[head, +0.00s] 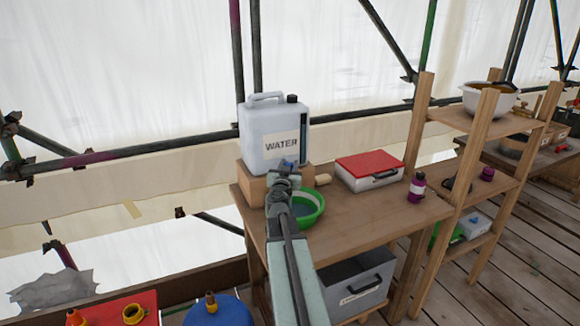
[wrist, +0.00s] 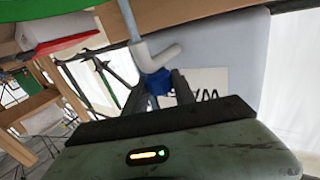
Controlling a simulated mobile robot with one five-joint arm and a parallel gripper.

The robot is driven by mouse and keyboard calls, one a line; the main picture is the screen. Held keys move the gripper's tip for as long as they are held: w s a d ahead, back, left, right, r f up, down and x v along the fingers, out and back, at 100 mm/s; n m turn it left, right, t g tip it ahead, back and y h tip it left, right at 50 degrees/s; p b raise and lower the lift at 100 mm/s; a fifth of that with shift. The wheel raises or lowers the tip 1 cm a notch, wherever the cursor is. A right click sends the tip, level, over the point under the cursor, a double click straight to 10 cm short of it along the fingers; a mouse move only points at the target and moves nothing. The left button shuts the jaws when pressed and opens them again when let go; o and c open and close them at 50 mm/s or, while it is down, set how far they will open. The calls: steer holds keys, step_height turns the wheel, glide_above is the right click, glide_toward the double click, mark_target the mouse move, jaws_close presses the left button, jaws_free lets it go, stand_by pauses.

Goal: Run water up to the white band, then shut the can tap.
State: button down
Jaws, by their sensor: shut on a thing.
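The white water can (head: 270,135) with a "WATER" label stands on a wooden block (head: 255,185) on the workbench. My gripper (head: 284,172) is at the can's front, shut on the blue tap handle (wrist: 158,84). In the wrist view, the pale bent spout (wrist: 152,58) sits just beyond the fingers, and a thin pale blue stream (wrist: 126,18) runs from its mouth. A green bowl (head: 317,218) stands below the tap, partly hidden by my arm.
A red-lidded case (head: 370,165) and a purple bottle (head: 417,188) stand to the right on the bench. A grey bin (head: 355,285) is below. A wooden shelf (head: 480,125) rises at right. A red box (head: 115,310) is at lower left. The bench front right is clear.

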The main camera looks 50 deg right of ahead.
steer(key=m+g+h, duration=0.1)
steer(key=g, duration=0.1)
steer(key=m+g+h, duration=0.1)
steer(key=m+g, duration=0.1)
steer(key=g, duration=0.1)
steer(key=m+g+h, duration=0.1)
steer(key=m+g, duration=0.1)
steer(key=g, duration=0.1)
steer(key=shift+w, duration=0.25)
steer(key=shift+s+m+g, duration=0.15)
steer(key=shift+m+g, duration=1.65)
steer(key=shift+g, duration=0.8)
steer(key=shift+s+m+g, duration=0.1)
steer(key=shift+m+g, duration=0.2)
steer(key=c, duration=1)
jaws_free()
steer(key=shift+d, duration=0.1)
steer(key=shift+c, duration=0.2)
steer(key=w+a, duration=0.1)
steer(key=a, duration=0.7)
steer(key=shift+w, duration=0.2)
